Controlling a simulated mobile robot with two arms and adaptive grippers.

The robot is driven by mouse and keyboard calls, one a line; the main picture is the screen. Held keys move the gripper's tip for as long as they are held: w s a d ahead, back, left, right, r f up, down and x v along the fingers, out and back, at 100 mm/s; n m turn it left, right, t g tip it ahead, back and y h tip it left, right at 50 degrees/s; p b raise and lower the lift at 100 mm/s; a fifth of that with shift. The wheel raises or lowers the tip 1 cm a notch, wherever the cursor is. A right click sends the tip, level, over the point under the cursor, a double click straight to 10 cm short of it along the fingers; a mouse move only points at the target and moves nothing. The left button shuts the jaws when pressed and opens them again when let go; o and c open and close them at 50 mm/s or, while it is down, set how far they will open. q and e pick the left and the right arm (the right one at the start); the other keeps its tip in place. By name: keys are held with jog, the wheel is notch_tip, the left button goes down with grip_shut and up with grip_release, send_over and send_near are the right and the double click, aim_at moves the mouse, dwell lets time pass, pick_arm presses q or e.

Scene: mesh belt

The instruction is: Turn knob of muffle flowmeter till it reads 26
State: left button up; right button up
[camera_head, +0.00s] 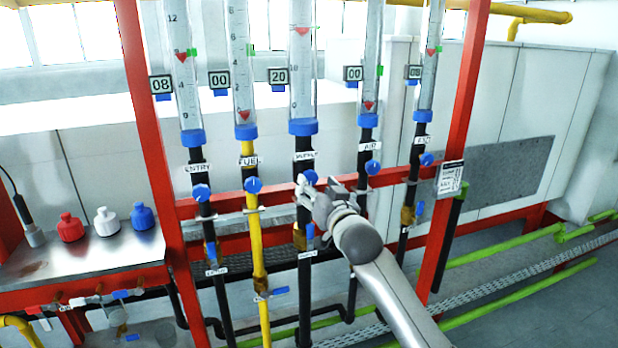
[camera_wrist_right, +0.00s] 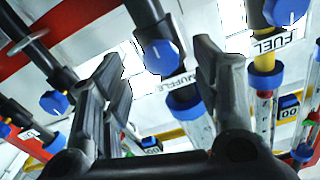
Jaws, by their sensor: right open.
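The muffle flowmeter (camera_head: 303,75) is the middle glass tube, and its small display (camera_head: 279,77) reads 20. Its blue knob (camera_head: 310,177) is on the black pipe below the MUFFLE label (camera_head: 304,156). My right gripper (camera_head: 314,187) is right at this knob, partly covering it. In the right wrist view, the blue muffle knob (camera_wrist_right: 160,57) lies between the two spread dark fingers (camera_wrist_right: 158,68), with visible gaps on both sides. The gripper is open and holds nothing. My left gripper is not in view.
The fuel knob (camera_head: 253,185) is close on the left and another blue knob (camera_head: 373,168) is on the right. A red frame bar (camera_head: 225,206) crosses behind the pipes. A blue-handled valve (camera_head: 310,231) is below. Red, white and blue bottles (camera_head: 107,221) stand at left.

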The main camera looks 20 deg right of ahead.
aim_at(311, 180)
jog(key=w, duration=0.4)
jog(key=shift+w+a+p, duration=0.1)
jog(key=shift+p, duration=0.25)
jog(key=shift+w, duration=0.6)
jog(key=c, duration=1.1)
jog(key=shift+o, duration=0.2)
jog(key=shift+n+p, duration=0.3)
jog(key=shift+n, duration=0.1)
